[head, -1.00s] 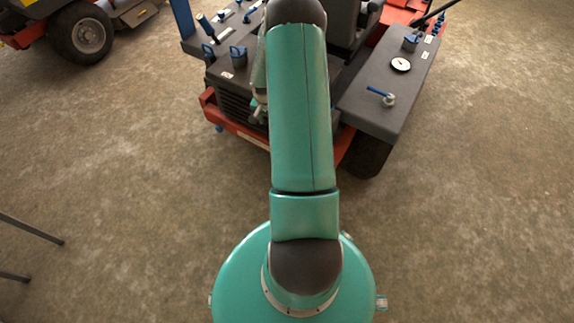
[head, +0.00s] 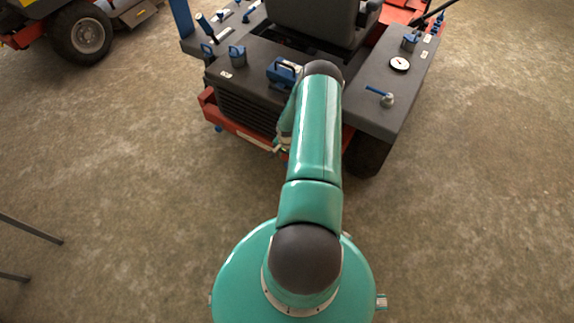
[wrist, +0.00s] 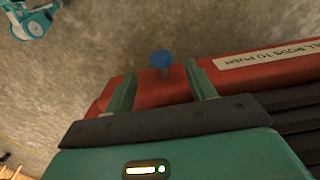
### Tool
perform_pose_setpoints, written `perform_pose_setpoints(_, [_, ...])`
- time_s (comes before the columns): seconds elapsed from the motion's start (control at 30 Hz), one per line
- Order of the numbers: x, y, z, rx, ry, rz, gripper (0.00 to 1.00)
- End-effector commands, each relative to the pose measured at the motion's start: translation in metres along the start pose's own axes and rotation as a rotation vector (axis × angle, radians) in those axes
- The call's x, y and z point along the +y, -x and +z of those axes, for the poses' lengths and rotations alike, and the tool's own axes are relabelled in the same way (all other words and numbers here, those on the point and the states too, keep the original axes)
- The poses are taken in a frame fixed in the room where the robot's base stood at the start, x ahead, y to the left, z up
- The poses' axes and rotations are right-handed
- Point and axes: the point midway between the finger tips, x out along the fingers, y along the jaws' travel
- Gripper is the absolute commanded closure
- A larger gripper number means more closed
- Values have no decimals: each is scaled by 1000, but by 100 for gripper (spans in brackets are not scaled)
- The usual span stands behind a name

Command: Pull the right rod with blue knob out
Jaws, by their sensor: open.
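In the wrist view a blue knob (wrist: 161,59) stands on a short rod at the edge of the red bumper (wrist: 257,69). My gripper (wrist: 160,74) is open, with one finger on each side of the knob in the picture. I cannot tell whether the fingers are level with it, and no contact shows. In the head view another blue knob (head: 218,128) sits at the left end of the bumper. The knob from the wrist view appears hidden there behind my arm, near the bumper's right part.
A mower (head: 245,98) with a dark grey body carries blue handles and a gauge (head: 399,64). A pale label (wrist: 262,59) with dark lettering is on the bumper. Another vehicle's wheel (head: 82,34) is at the upper left. The concrete floor (head: 480,200) at the right is clear.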

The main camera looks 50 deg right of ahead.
Motion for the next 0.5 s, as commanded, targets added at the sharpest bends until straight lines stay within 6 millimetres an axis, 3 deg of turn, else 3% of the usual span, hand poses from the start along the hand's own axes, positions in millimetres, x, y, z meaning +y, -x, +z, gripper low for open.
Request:
perform_pose_setpoints(0.23, [1, -42, 1, -2, -2, 1, 45])
perform_pose_setpoints(0.5, [1, -64, 0, 0, 0, 0, 45])
